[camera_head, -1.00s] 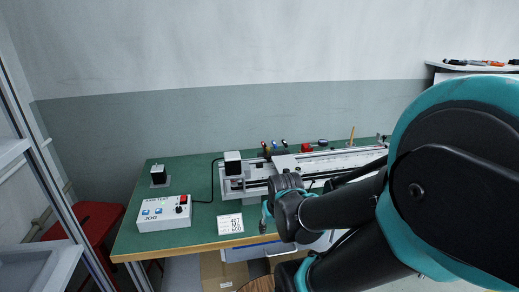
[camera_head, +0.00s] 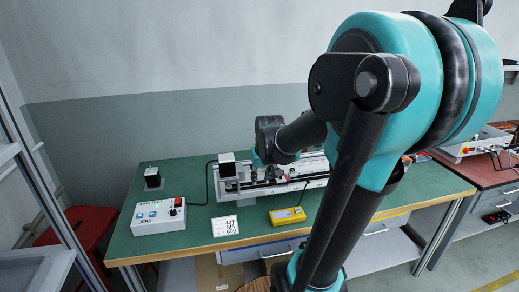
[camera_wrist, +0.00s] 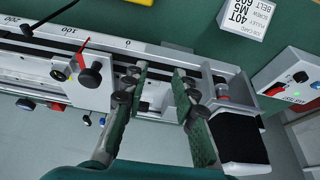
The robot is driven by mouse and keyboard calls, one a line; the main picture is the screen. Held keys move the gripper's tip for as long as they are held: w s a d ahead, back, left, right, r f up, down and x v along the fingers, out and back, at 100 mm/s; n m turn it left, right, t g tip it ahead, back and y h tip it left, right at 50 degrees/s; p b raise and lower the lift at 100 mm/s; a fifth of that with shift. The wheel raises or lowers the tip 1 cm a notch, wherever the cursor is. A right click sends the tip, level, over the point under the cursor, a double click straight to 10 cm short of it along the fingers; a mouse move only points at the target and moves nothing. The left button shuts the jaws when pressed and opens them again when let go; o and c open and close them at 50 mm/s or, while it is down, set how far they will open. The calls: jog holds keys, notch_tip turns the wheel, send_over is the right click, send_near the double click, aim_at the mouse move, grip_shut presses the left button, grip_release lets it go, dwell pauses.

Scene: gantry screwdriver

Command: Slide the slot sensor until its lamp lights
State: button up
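In the wrist view the gantry rail (camera_wrist: 110,57) with its printed scale runs across the picture, the 0 mark near the middle. My gripper (camera_wrist: 159,73) is open over the rail's motor end, its two green fingers apart on either side of a small pale block (camera_wrist: 154,103). I cannot tell whether this block is the slot sensor, whether the fingers touch it, or whether a lamp is lit. The carriage (camera_wrist: 85,90), with a red pointer and a black knob, stands to the left of the fingers. In the head view my wrist hides much of the gantry (camera_head: 232,186).
The black motor (camera_wrist: 238,138) is close to the right finger. A white JOG box (camera_head: 158,217) and a printed card (camera_head: 225,226) lie on the green bench (camera_head: 190,240). A yellow device (camera_head: 287,215) lies in front of the gantry. A red stool (camera_head: 90,222) stands left.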

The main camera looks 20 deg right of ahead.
jog(key=w+d+r, duration=0.3)
jog(key=w+r, duration=0.4)
jog(key=w, duration=0.3)
jog(key=w+d+r, duration=0.3)
jog(key=w+r, duration=0.4)
jog(key=w, duration=0.3)
jog(key=x, duration=1.7)
jog(key=shift+w+d+f, duration=0.15)
jog(key=shift+d+f, duration=0.05)
jog(key=shift+d, duration=0.1)
grip_shut()
